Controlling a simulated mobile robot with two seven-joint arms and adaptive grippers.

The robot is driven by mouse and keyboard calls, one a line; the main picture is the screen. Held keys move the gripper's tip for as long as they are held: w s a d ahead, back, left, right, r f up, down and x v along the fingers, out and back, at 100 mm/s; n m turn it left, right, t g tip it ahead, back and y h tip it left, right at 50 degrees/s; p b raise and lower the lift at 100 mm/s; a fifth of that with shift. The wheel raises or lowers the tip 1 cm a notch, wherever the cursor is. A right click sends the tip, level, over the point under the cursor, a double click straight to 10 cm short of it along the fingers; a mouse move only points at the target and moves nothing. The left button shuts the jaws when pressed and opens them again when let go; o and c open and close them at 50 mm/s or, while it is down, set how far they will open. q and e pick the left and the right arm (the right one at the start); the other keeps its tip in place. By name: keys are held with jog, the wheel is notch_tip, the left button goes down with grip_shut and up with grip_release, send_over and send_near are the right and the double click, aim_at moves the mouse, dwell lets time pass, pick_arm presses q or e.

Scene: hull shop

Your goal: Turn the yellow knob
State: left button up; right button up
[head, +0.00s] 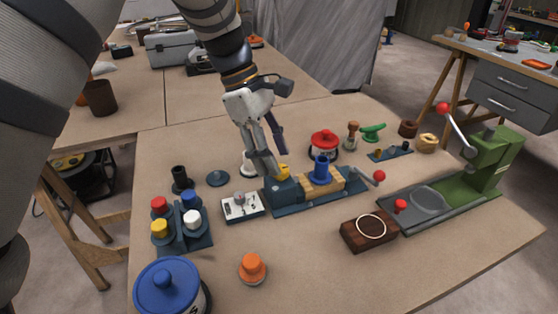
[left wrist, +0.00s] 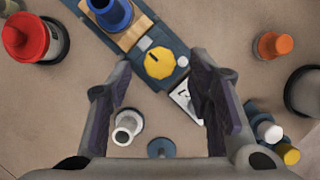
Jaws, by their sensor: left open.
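The yellow knob (head: 283,173) sits on top of the left end of a dark blue bench device (head: 315,196) in the middle of the table. In the left wrist view the knob (left wrist: 160,62) is a round, notched yellow disc with a short dark mark. My left gripper (head: 272,160) points down over the knob, and one finger hides part of it. In the left wrist view the left gripper (left wrist: 161,80) is open and empty, with the knob just beyond and between the fingertips. Contact is not visible. My right gripper is not in view.
A white switch box (head: 240,207) stands left of the device. The device carries a blue cylinder (head: 321,168) and a red-ended lever (head: 378,175). A red-lidded jar (head: 323,143) is behind, a wooden block (head: 369,232) in front. An orange knob (head: 252,267) stands nearer the front.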

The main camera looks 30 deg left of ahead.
pick_arm(q)
jog(key=shift+x, duration=1.15)
grip_shut()
